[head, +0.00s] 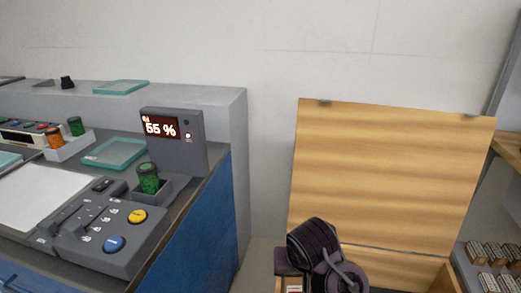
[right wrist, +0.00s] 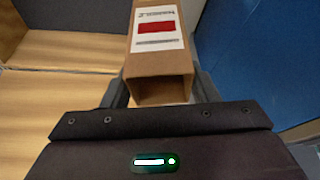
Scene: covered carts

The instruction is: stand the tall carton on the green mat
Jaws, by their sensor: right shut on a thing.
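My right gripper (right wrist: 163,90) is shut on a tall brown carton (right wrist: 158,62), with one dark finger along each side. The carton bears a white label with a red block, and the label's print appears upside down in the right wrist view. In the head view my right arm is low in the middle, and only a small piece of the carton (head: 294,288) shows at the bottom edge. I cannot make out a green mat in either view. My left gripper is out of view.
A wooden cart with its lid (head: 390,180) raised stands at the right in the head view. A blue-sided console (head: 190,225) with buttons, jars and a display (head: 172,135) reading 55 % is at the left. Shelves with small boxes (head: 490,253) are at the far right.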

